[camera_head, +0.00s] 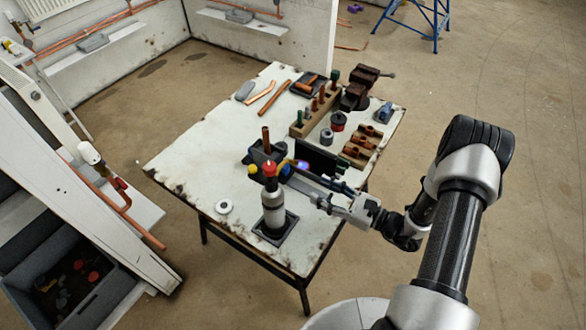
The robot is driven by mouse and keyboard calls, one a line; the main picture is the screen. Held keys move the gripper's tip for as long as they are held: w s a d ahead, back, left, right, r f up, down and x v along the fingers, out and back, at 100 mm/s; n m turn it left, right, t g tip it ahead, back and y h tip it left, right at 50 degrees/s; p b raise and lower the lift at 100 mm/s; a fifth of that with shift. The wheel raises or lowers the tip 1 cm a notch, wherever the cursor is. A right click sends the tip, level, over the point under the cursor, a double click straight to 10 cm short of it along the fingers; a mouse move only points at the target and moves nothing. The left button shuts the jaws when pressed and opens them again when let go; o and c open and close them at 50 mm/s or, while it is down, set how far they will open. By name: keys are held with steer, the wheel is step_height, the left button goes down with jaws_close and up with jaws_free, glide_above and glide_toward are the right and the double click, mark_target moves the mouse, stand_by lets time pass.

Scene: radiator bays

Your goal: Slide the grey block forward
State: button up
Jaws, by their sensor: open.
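A small grey block (244,90) lies flat at the back left of the worktable (190,150), beside a bent copper piece. A dark grey block-like holder (257,155) with an upright copper pipe stands near the table's middle. I cannot tell which of the two is the task's grey block. My gripper (298,176) reaches in from the right, low over the table, with its fingers pointing toward the dark holder. It is open and nothing shows held. Whether a finger touches the holder is hidden by clutter.
A torch bottle (273,208) with a red top stands in front of my gripper, with a blue glow behind it. A wooden pipe rack (318,112), a vise (357,92) and a fitting tray (362,145) fill the right side. The table's left part is clear.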

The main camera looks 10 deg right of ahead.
mark_target(288, 170)
steer(key=f+m, duration=0.1)
steer(key=d+f+m+t+h, duration=0.1)
steer(key=f, duration=0.1)
steer(key=d+f+m+t+h, duration=0.1)
steer(key=shift+s+d+f, duration=0.1)
steer(key=shift+d+f, duration=0.15)
steer(key=shift+f, duration=0.05)
steer(key=b+x, duration=0.1)
steer(key=x, duration=0.7)
steer(key=b+x, duration=0.2)
steer(key=x, duration=0.7)
steer(key=shift+w+a+r, duration=0.1)
steer(key=shift+w+r, duration=0.1)
steer(key=shift+r, duration=0.05)
steer(key=shift+c, duration=0.4)
jaws_close()
